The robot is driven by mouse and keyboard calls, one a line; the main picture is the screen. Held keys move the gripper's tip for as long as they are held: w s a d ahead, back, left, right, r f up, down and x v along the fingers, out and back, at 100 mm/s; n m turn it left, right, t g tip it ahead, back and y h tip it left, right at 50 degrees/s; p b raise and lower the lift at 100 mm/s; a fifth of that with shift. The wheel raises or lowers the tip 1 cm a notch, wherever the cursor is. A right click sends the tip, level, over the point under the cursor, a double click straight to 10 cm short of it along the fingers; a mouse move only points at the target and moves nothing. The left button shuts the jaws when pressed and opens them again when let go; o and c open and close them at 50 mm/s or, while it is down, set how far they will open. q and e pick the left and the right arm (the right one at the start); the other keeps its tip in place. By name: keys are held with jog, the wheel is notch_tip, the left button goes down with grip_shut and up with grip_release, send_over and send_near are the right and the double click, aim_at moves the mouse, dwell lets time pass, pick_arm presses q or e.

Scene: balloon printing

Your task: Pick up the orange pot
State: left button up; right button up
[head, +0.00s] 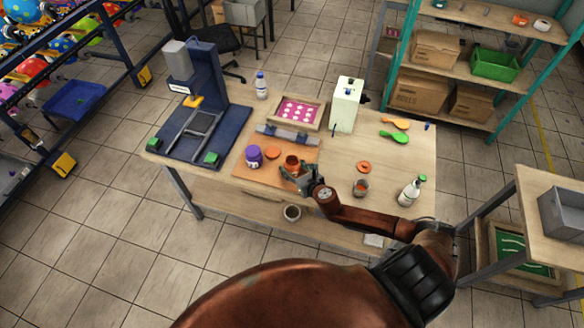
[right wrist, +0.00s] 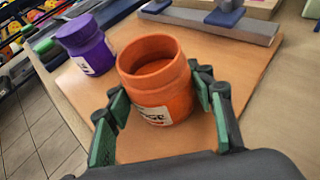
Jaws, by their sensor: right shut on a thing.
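The orange pot (head: 292,162) stands upright on an orange-brown board on the table. It has no lid on and carries a white label, seen in the right wrist view (right wrist: 157,85). My right gripper (head: 297,175) is at the pot, with its green-padded fingers (right wrist: 160,110) on either side, shut on it. The pot appears to rest on the board; I cannot tell of any lift. My left gripper is not in view.
A grey bar (head: 287,136) lies behind. A blue press (head: 205,110) stands at left.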

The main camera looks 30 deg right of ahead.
jog(key=c, duration=0.5)
